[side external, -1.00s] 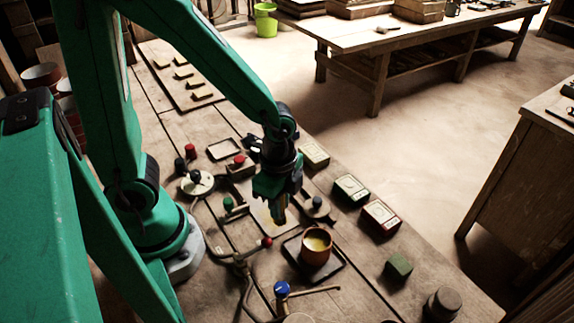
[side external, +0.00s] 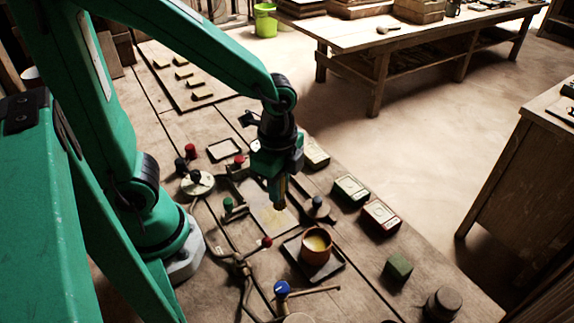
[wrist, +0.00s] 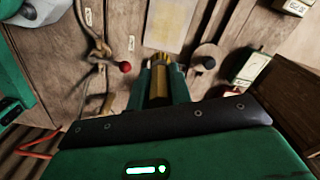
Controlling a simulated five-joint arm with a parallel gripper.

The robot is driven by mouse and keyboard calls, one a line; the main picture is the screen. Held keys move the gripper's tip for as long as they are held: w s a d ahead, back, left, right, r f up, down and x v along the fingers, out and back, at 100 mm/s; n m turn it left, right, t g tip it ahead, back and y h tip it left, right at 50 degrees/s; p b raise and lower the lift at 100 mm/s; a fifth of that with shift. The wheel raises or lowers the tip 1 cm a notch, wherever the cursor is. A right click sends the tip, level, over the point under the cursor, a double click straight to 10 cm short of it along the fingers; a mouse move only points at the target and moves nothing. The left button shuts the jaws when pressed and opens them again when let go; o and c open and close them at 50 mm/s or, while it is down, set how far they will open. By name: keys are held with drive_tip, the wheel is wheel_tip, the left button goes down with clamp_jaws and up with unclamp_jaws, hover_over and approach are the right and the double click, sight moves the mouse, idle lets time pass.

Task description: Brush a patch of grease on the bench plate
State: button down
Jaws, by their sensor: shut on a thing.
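My gripper (side external: 281,186) is shut on a brush, and the brush (wrist: 159,85) points down between the jaws in the wrist view. Its bristles (wrist: 160,58) look brownish yellow. The pale bench plate (side external: 262,217) lies under the gripper in the side view. In the wrist view the plate (wrist: 170,22) is just ahead of the bristles. The bristles seem to be above the plate, but I cannot tell the gap. The plate shows faint yellowish marks; the grease's outline is unclear. A reddish-brown pot (side external: 316,255) with yellow contents stands nearby.
The pot stands on a dark tray (side external: 327,275). A dark round knob (side external: 317,207) is right of the plate, and a green-knobbed part (side external: 229,205) is left. A red-tipped lever (side external: 265,242) is in front. Two boxes (side external: 350,190) (side external: 381,219) stand farther right.

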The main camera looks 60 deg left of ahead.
drive_tip(key=shift+w, duration=0.1)
drive_tip(key=shift+w, duration=0.45)
drive_tip(key=shift+f, duration=0.2)
